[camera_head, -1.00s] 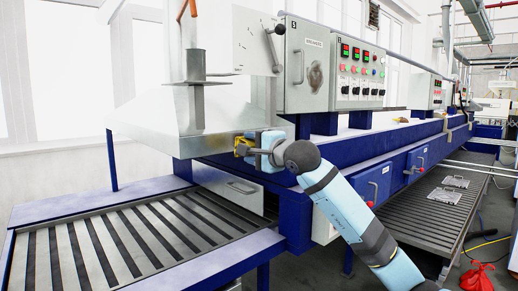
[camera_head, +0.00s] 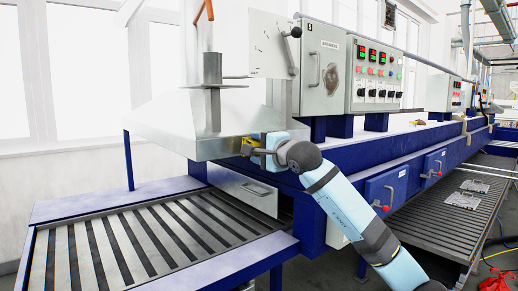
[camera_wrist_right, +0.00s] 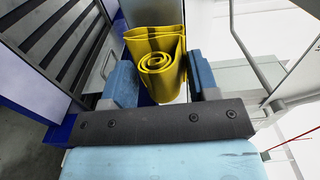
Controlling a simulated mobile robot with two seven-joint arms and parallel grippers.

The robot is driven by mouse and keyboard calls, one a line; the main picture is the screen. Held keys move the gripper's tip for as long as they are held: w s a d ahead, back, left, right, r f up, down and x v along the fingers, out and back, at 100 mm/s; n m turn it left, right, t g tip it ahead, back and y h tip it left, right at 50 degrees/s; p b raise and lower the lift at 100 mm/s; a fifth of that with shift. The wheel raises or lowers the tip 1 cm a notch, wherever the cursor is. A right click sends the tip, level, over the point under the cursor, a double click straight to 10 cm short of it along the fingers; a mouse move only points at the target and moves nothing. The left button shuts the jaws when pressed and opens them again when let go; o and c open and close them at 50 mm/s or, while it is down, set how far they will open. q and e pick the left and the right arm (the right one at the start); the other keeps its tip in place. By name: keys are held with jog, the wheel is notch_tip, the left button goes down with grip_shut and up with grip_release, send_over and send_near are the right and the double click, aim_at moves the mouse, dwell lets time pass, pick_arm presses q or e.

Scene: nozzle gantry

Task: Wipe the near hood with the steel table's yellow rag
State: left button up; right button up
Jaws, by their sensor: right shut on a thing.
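The near hood (camera_head: 165,122) is a pale metal, sloping canopy above the slatted conveyor at the left of the head view. My right gripper (camera_head: 258,146) is at the right end of the hood's lower edge. It is shut on the yellow rag (camera_head: 247,147), which shows rolled up between the two blue fingers in the right wrist view (camera_wrist_right: 160,65). The rag is at or very close to the hood's face; I cannot tell whether it touches. My left gripper is not in view, nor can I make out the steel table.
The slatted conveyor (camera_head: 128,243) with its blue frame lies below the hood. Control boxes (camera_head: 375,75) stand on the blue machine body behind my arm. A red bag (camera_head: 497,284) lies on the floor at the lower right. A vertical handle shows in the wrist view.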

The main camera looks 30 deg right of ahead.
jog(key=shift+w, duration=1.05)
jog(key=d+b, duration=0.1)
jog(key=d, duration=0.6)
jog(key=shift+w, duration=0.3)
dwell(0.5)
jog(key=shift+r, duration=0.1)
jog(key=shift+s+a+b, duration=0.15)
jog(key=shift+a+b, duration=0.5)
jog(key=shift+a, duration=1.2)
jog(key=shift+s+a+b, duration=0.15)
jog(key=shift+a+b, duration=0.45)
jog(key=shift+a, duration=1.2)
